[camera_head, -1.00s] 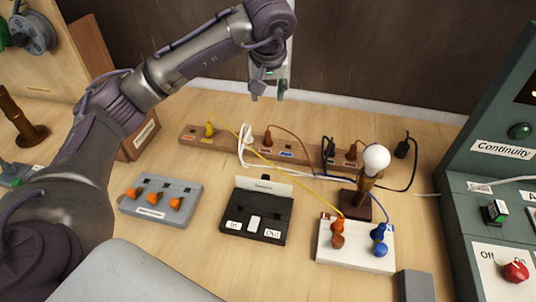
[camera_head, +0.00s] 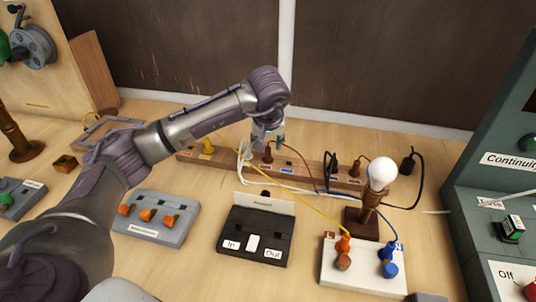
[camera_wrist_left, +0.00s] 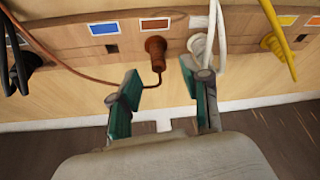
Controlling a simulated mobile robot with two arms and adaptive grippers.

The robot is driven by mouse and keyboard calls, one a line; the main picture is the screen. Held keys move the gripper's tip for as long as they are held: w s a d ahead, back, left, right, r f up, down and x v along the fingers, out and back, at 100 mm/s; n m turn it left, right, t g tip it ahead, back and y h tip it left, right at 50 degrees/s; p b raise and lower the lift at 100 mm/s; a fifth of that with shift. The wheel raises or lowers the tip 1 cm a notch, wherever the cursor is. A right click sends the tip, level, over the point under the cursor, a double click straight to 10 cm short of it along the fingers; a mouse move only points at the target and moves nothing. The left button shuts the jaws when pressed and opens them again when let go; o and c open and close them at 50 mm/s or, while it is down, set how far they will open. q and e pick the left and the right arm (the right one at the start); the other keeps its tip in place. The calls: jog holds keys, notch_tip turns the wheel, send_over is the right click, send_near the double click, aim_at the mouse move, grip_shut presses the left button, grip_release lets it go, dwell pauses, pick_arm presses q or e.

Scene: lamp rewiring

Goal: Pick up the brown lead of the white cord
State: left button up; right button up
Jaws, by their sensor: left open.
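My left gripper (camera_head: 267,141) is open and empty at the back of the table, by the wooden strip (camera_head: 310,172). In the left wrist view its fingers (camera_wrist_left: 163,92) stand apart, just short of a brown plug (camera_wrist_left: 155,47). The thin brown lead (camera_wrist_left: 75,70) runs from this plug between the fingers and off to the left, passing the left finger. It also arches right of the gripper in the head view (camera_head: 296,149). The white cord (camera_wrist_left: 217,30) with its white plug (camera_wrist_left: 199,46) is close beside the brown plug. My right gripper is out of view.
A yellow lead (camera_wrist_left: 276,43) and a black plug (camera_wrist_left: 22,72) sit further along the strip. The lamp with its white bulb (camera_head: 382,173) stands to the right. A black box (camera_head: 256,236) and grey block (camera_head: 155,217) lie in front.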

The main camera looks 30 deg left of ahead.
aim_at(268, 149)
pick_arm(q)
jog(key=p+x, duration=0.1)
jog(key=x, duration=0.3)
jog(key=shift+f, duration=0.4)
grip_shut()
